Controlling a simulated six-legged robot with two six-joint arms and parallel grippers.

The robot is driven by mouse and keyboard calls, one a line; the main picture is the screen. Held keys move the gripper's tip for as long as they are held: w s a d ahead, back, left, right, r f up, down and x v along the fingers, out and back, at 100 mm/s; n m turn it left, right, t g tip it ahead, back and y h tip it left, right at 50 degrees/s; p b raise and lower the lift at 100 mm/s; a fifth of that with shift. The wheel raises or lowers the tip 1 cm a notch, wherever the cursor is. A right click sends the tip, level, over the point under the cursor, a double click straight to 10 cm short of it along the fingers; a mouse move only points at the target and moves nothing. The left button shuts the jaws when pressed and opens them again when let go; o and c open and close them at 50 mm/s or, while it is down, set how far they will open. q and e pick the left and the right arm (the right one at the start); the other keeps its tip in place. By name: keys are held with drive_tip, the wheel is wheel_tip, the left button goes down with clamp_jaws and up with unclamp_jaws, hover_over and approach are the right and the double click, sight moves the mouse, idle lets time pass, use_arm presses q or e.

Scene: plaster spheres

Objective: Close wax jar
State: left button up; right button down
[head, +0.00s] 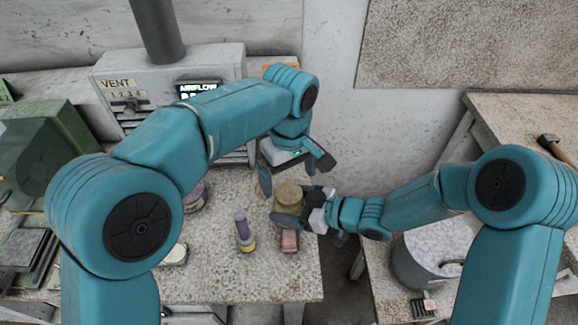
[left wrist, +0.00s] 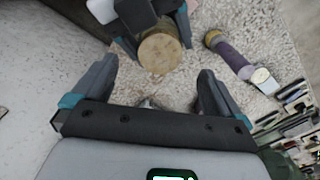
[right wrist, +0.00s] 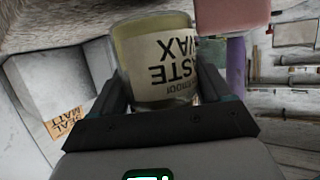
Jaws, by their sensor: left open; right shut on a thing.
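The wax jar (head: 288,193) is held by my right gripper (head: 292,212) near the right edge of the speckled table. In the right wrist view the jar (right wrist: 155,55) shows a pale label reading paste wax, upside down, between the two fingers. In the left wrist view the jar's round tan top (left wrist: 160,53) faces the camera; I cannot tell whether it is a lid or bare wax. My left gripper (head: 294,172) is open and empty, just above and behind the jar. Its fingers (left wrist: 155,82) show spread on either side in the left wrist view. I cannot make out a separate lid.
A purple-handled brush (head: 243,230) and a pink block (head: 289,241) are on the speckled table (head: 220,280). A round dish (head: 175,255) lies to the left. A grey vent box (head: 215,68) stands behind. A grey bucket (head: 430,255) and a hammer (head: 555,147) are at the right.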

use_arm(q)
wheel_tip(320, 180, up, 12)
idle(0.4)
